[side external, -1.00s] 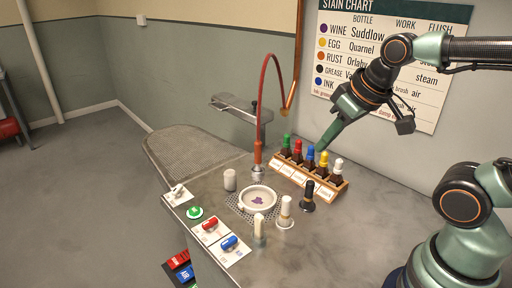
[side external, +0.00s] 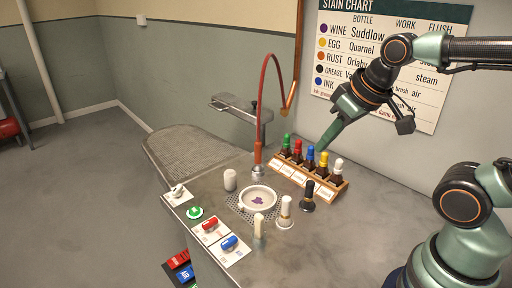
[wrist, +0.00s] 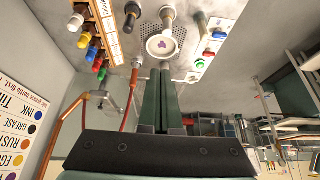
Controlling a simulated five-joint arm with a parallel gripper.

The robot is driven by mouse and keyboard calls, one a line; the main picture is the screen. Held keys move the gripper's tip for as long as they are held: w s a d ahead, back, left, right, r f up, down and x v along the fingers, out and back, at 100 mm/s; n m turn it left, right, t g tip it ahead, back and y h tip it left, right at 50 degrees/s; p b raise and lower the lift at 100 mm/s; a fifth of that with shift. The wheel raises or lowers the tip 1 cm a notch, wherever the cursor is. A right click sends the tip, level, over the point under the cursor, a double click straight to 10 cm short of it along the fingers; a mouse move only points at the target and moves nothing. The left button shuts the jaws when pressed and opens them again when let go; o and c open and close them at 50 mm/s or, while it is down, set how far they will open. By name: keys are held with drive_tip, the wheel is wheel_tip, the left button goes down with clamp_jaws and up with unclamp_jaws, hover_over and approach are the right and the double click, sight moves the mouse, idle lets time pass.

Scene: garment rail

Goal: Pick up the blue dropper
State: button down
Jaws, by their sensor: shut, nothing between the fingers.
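The blue dropper (side external: 310,154) stands in a wooden rack (side external: 284,178), between a red-capped and a yellow-capped dropper. It also shows at the upper left in the wrist view (wrist: 92,53). My gripper (side external: 321,148) is shut and empty, its fingers slanting down to the left. In the side view its tip appears just right of the blue cap; I cannot tell whether it touches. In the wrist view the closed fingers (wrist: 161,68) point toward the white dish, with the blue dropper off to their left.
Green (side external: 287,140), red (side external: 297,145), yellow (side external: 324,158) and white (side external: 338,165) capped droppers share the rack. A white dish (side external: 257,199) with a purple stain, upright brushes (side external: 286,211) and a red hose (side external: 263,105) are nearby. The counter right of the rack is clear.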

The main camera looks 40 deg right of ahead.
drive_tip(key=c, duration=0.8)
unclamp_jaws()
drive_tip(key=shift+c, duration=0.2)
drive_tip(key=m+g, duration=0.6)
drive_tip(key=m, duration=1.5)
hover_over(312, 146)
wheel_tip(312, 146, down, 6)
wheel_tip(312, 146, down, 12)
drive_tip(key=shift+r, duration=0.1)
